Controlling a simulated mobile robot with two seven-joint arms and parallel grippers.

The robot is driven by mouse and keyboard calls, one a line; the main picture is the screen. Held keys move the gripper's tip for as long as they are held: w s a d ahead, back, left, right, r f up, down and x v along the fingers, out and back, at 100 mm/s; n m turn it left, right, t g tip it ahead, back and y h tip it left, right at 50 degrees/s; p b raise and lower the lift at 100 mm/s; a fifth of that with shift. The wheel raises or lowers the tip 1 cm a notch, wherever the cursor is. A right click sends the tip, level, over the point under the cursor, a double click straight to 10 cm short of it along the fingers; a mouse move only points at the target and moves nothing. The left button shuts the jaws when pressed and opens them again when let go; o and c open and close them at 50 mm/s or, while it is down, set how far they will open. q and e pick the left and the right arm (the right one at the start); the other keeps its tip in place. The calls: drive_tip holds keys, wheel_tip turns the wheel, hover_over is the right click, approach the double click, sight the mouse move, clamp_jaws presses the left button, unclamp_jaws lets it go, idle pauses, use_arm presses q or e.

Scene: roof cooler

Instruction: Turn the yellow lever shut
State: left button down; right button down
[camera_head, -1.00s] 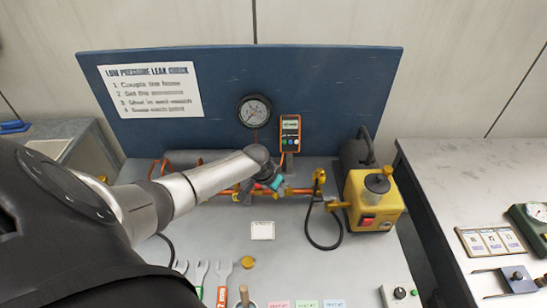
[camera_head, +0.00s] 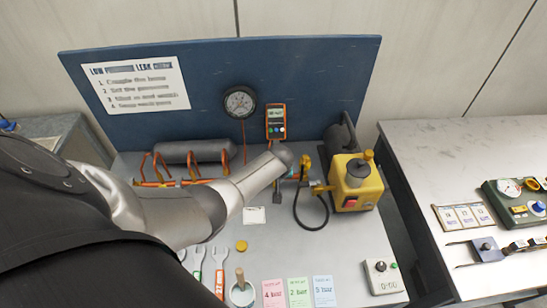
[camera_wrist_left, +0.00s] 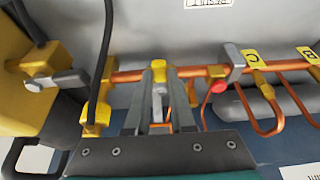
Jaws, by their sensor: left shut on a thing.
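In the left wrist view my left gripper (camera_wrist_left: 160,78) is shut on the yellow lever (camera_wrist_left: 158,66), whose yellow end shows between the fingertips at the copper pipe. Part of the lever is hidden by the fingers. In the head view my left arm reaches in from the left over the bench, and its wrist hides the fingers and the lever. The copper pipe (camera_wrist_left: 130,76) runs across the wrist view behind the gripper. My right gripper is not in view.
The yellow pump (camera_head: 368,189) with its black hose (camera_head: 309,228) stands to the right of my wrist. A red-knobbed part (camera_wrist_left: 219,86) sits close beside the gripper on the pipe. The gauge (camera_head: 240,102) and handheld meter (camera_head: 276,120) are on the blue board (camera_head: 210,70) behind.

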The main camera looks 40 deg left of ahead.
use_arm(q)
drive_tip(key=shift+d, duration=0.1)
idle(0.4)
drive_tip(key=c, duration=0.8)
unclamp_jaws()
drive_tip(key=shift+o, duration=0.2)
drive_tip(key=shift+s+d+r+p, duration=0.1)
drive_tip(key=shift+r+p, duration=0.35)
drive_tip(key=shift+r, duration=0.15)
drive_tip(key=p+v, duration=0.3)
drive_tip(key=v, duration=1.1)
drive_tip(key=shift+p, duration=0.4)
drive_tip(key=shift+s+d+f, duration=0.1)
drive_tip(key=shift+d, duration=0.05)
